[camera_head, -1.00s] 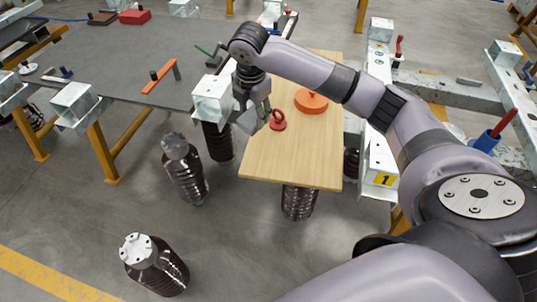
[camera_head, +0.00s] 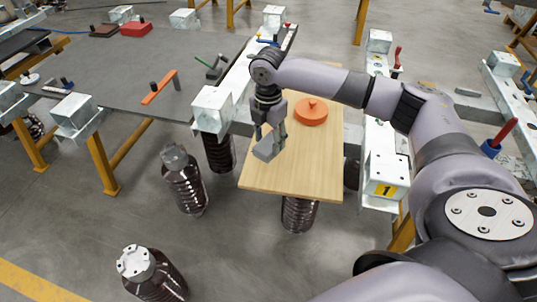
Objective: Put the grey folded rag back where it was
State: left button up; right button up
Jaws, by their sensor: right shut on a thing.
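The grey folded rag (camera_head: 265,149) is held in my right gripper (camera_head: 271,133), which points down with its fingers shut on it. The rag is over the left part of the light wooden board (camera_head: 300,170). I cannot tell whether it touches the board or hangs a little above it. The gripper and rag hide part of the board behind them. My left gripper is not in view.
An orange round disc with a knob (camera_head: 311,111) stands on the board, right of my gripper. White metal blocks (camera_head: 212,109) stand left of the board. Dark ribbed insulators (camera_head: 184,180) stand on the floor. The board's near part is clear.

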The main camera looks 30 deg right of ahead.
aim_at(268, 144)
notch_tip(268, 144, down, 6)
jog(key=shift+f, duration=0.2)
jog(key=o, duration=1)
jog(key=shift+o, duration=0.2)
notch_tip(268, 144, up, 12)
jog(key=shift+r, duration=0.1)
dwell(0.3)
